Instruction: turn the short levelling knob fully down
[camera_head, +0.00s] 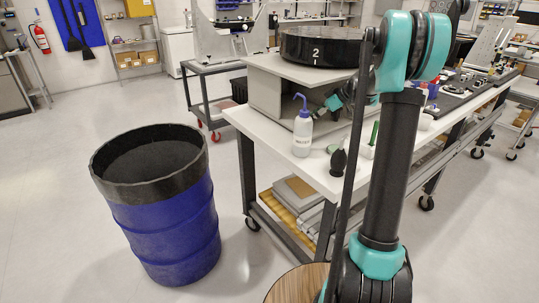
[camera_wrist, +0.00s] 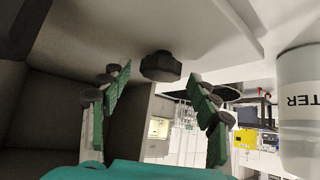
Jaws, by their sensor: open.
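A dark, short, lobed knob (camera_wrist: 160,66) shows in the wrist view, against a pale flat panel (camera_wrist: 200,28). My gripper (camera_wrist: 161,82) is open, with one green-padded finger on each side of the picture. The knob appears between and slightly above the fingertips in that view; I cannot tell how far beyond them it is. No contact shows. In the head view, the grey fixture (camera_head: 262,92) stands on the white table, with a black disc marked 2 (camera_head: 318,49) on its top plate. My gripper (camera_head: 336,99) is at its right side, partly hidden by my arm. The knob is not visible there.
A white wash bottle (camera_head: 302,133) stands close to the fixture; it fills the right edge of the wrist view (camera_wrist: 302,115). A dark bulb-shaped item (camera_head: 338,162) stands near the table's front edge. A blue drum (camera_head: 165,225) stands on the floor at left.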

